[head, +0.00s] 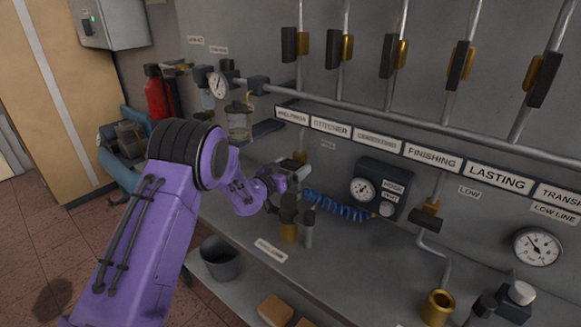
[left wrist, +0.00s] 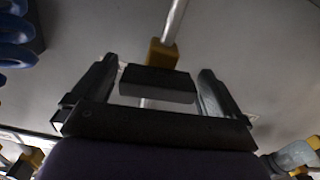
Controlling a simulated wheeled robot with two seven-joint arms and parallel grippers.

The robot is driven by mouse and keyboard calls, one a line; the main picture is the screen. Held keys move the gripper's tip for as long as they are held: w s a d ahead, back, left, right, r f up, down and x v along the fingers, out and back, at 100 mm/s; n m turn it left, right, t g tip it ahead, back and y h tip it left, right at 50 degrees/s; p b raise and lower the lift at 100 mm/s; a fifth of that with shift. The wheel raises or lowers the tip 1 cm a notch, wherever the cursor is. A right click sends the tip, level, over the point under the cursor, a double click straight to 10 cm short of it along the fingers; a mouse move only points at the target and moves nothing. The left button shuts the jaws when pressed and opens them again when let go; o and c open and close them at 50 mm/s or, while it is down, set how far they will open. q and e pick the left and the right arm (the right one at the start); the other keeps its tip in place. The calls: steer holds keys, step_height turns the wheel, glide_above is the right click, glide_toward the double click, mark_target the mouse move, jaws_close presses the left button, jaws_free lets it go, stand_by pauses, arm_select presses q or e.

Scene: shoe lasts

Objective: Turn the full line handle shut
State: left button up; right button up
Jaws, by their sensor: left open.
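My left gripper (head: 296,176) is open in front of the back panel, at a brass valve (head: 300,143) on a vertical pipe. A small label beside this valve is too small to read surely. In the left wrist view, the dark block handle (left wrist: 158,84) of a brass valve (left wrist: 163,53) lies between the spread fingers (left wrist: 158,90). The handle lies across the pipe, its ends close to both fingers. I cannot tell whether they touch. In the head view the gripper hides most of this handle. My right gripper is not in view.
Another brass valve (head: 430,208) sits by a LOW label, near a gauge (head: 538,247). A dark regulator box (head: 382,190) and a blue coiled hose (head: 340,207) are right of the gripper. Several dark-handled valves line the upper pipes.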

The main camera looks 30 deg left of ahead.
arm_select(q)
steer(key=c, duration=0.9)
steer(key=shift+f+m+b, duration=0.2)
steer(key=shift+m+b, duration=0.2)
steer(key=shift+b, duration=0.2)
steer(key=shift+r+m, duration=0.15)
steer(key=shift+m, duration=0.25)
steer(key=shift+r, duration=0.1)
steer(key=o, duration=0.9)
steer(key=shift+s, duration=0.1)
steer(key=s+b, duration=0.2)
steer(key=s, duration=0.8)
steer(key=shift+s+a+b, duration=0.2)
steer(key=shift+a+b, duration=0.1)
steer(key=shift+a, duration=0.15)
